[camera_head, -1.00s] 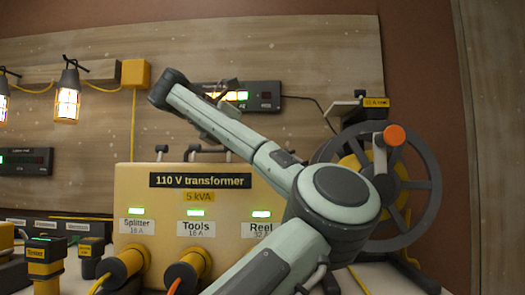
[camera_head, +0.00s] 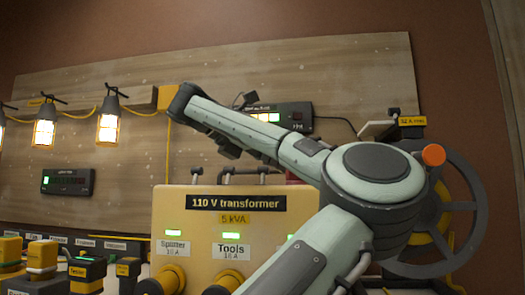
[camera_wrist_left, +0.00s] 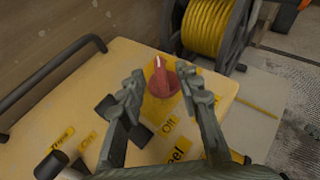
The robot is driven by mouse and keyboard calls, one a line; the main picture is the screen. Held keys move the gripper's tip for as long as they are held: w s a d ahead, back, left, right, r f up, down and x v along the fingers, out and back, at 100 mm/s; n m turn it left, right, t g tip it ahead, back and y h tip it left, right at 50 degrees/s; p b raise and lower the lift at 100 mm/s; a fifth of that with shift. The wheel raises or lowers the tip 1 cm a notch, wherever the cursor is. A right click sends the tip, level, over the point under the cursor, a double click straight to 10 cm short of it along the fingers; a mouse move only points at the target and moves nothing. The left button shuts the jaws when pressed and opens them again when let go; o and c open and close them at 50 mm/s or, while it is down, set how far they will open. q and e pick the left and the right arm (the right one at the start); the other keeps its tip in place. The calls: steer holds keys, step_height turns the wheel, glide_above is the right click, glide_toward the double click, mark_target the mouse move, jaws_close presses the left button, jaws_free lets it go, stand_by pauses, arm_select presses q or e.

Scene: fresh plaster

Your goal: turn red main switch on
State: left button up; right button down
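The red main switch (camera_wrist_left: 163,80) is a round red knob with a white pointer line, on the yellow top of the transformer box (camera_wrist_left: 105,80). In the left wrist view my left gripper (camera_wrist_left: 163,92) is open, its two fingers on either side of the knob. I see no clear grip on it; the right finger is close to it. The pointer line points to the top of the picture, slightly left. An "Off" label is below the knob. In the head view the transformer box (camera_head: 170,212) is partly behind my arm, and I cannot make out the fingers. My right gripper is not in view.
A cable reel (camera_wrist_left: 205,28) with yellow cable stands beyond the box; it also shows in the head view (camera_head: 465,205). A black handle (camera_wrist_left: 50,72) runs along the box top. Hanging lamps (camera_head: 109,126) are lit at the left. Plugs (camera_head: 42,258) stand at lower left.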

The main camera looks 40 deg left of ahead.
arm_select(q)
steer(key=v, duration=0.8)
steer(key=shift+s, duration=0.1)
